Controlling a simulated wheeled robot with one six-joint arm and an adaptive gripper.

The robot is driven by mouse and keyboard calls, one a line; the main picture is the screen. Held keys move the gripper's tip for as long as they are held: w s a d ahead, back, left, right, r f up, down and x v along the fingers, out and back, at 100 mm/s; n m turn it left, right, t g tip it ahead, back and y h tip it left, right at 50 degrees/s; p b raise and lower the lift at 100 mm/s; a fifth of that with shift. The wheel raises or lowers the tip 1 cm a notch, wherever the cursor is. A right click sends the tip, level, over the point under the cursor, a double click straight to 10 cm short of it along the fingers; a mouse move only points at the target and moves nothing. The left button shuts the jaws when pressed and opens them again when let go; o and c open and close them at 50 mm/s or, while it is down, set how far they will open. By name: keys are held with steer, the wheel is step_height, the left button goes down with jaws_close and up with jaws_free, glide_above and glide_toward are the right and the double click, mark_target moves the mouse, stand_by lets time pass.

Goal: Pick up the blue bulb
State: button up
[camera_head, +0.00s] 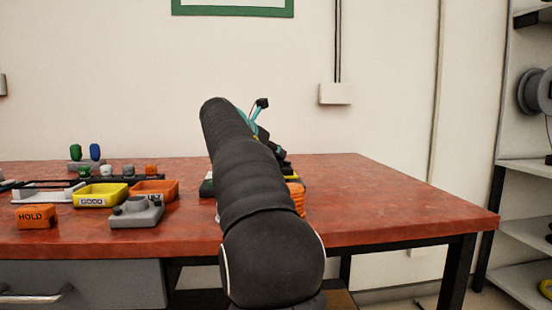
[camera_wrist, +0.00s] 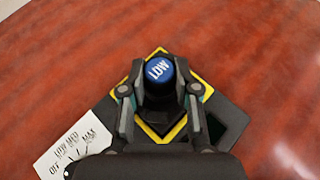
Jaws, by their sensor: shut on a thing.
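In the head view a blue bulb-shaped piece (camera_head: 95,152) stands upright on a small grey base at the left, beside a green one (camera_head: 75,152).
On the red table (camera_head: 400,197) are a yellow bin (camera_head: 88,201), an orange bin (camera_head: 168,187), a grey fixture (camera_head: 137,212) and an orange HOLD block (camera_head: 36,216). A white dial card (camera_wrist: 68,143) lies near the gripper. The right side of the table is clear.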

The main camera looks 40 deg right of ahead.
step_height(320, 180, up, 18)
steer(key=p, duration=0.9)
